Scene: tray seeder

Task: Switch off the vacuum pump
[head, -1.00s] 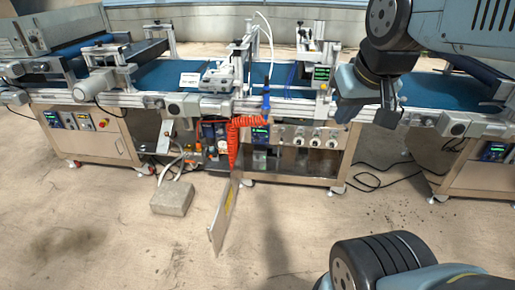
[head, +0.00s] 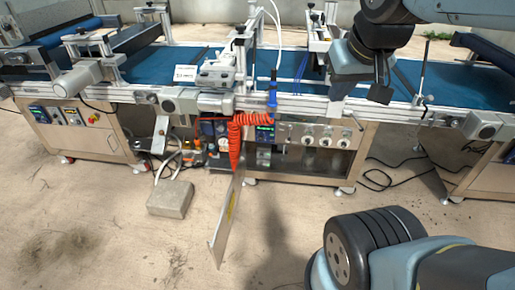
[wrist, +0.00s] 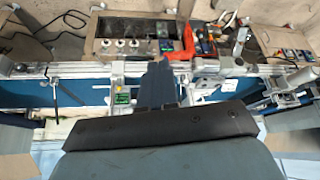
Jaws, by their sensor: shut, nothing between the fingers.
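My gripper (head: 382,94) is shut and empty. In the head view it hangs over the right part of the blue conveyor belt (head: 455,85); in the wrist view its dark fingers (wrist: 157,80) point at the machine's front rail. No switch is marked clearly as the vacuum pump's. Under the belt, left of the red coiled hose (head: 235,135), is a recess with small control units (head: 212,130). Right of the hose is a panel with a lit display (head: 265,132) and several round gauges or knobs (head: 325,138). Labels are too small to read. My gripper touches none of these.
A grey block (head: 171,198) stands on the floor with pale hoses above it. An open panel door (head: 228,218) juts out towards me below the red hose. Black cables (head: 378,178) lie on the floor at the right. The left cabinet (head: 85,140) carries buttons. The front floor is clear.

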